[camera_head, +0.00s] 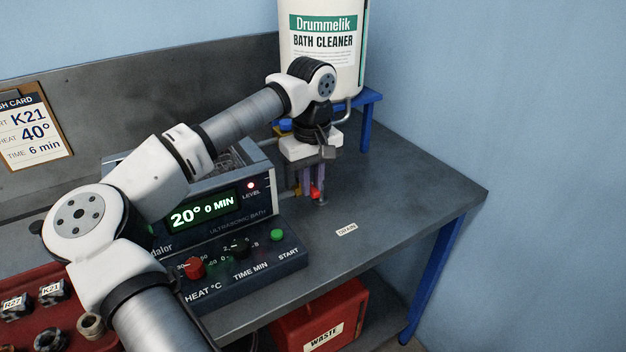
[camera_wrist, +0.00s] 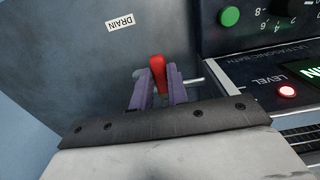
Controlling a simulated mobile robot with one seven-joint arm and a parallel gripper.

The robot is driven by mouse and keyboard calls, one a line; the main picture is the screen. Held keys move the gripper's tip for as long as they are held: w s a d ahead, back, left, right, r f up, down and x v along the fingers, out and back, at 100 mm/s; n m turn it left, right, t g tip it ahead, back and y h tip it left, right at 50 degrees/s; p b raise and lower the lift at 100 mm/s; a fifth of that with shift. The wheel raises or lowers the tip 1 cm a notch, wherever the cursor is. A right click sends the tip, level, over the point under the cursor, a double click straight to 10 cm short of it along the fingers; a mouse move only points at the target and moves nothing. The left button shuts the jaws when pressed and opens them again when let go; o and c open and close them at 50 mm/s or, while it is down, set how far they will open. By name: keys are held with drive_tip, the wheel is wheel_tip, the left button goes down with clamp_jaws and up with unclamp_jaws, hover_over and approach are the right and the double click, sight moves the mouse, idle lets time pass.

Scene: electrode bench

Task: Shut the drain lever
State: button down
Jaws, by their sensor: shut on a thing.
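The red drain lever (camera_wrist: 157,70) is between the two purple fingers of my gripper (camera_wrist: 157,88) in the wrist view. The fingers are shut on it, one on each side. A grey metal pipe (camera_wrist: 194,80) runs beside it toward the ultrasonic bath. In the head view my gripper (camera_head: 311,188) points down at the right side of the bath (camera_head: 240,228), and the red lever (camera_head: 315,193) shows at the fingertips. The "DRAIN" label (camera_head: 346,229) lies on the bench in front.
The bath's panel reads 20° and 0 MIN, with a lit red LEVEL lamp (camera_head: 250,185). A bath cleaner drum (camera_head: 322,50) stands on a blue stand behind. A red waste container (camera_head: 318,320) is below the bench. The bench to the right (camera_head: 410,190) is clear.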

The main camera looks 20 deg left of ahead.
sight(312, 187)
drive_tip(key=c, duration=1.4)
unclamp_jaws()
drive_tip(key=shift+o, duration=0.2)
wheel_tip(312, 187, up, 14)
drive_tip(key=b, duration=0.1)
drive_tip(key=shift+b, duration=0.35)
drive_tip(key=shift+f, duration=0.15)
